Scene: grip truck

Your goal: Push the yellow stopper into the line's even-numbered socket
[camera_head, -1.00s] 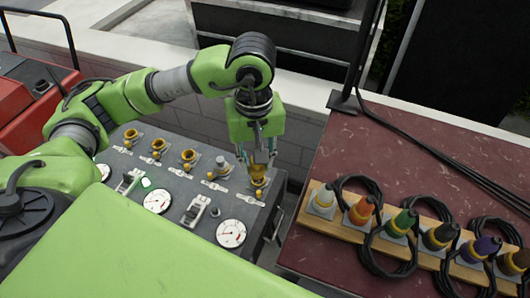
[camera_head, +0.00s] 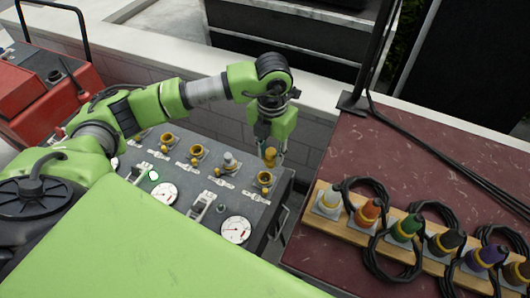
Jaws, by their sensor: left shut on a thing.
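My left gripper (camera_head: 270,144) is shut on the yellow stopper (camera_head: 270,158) and holds it upright above the rightmost socket (camera_head: 264,179). A small gap shows between the stopper and that yellow-ringed socket. The line of sockets runs along the back of the grey panel (camera_head: 185,222). More open yellow sockets stand to the left, two of them at the middle (camera_head: 196,152) and further left (camera_head: 167,139). The socket between middle and rightmost holds a grey-white plug (camera_head: 229,160). White labels lie by the sockets, but their numbers are too small to read. My right gripper is not in view.
Gauges (camera_head: 235,230) and switches (camera_head: 202,205) sit on the panel in front of the sockets. On the dark red tabletop (camera_head: 425,150) at right stands a wooden rack (camera_head: 395,241) with several coloured plugs and black cables. A red machine (camera_head: 35,90) stands at left.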

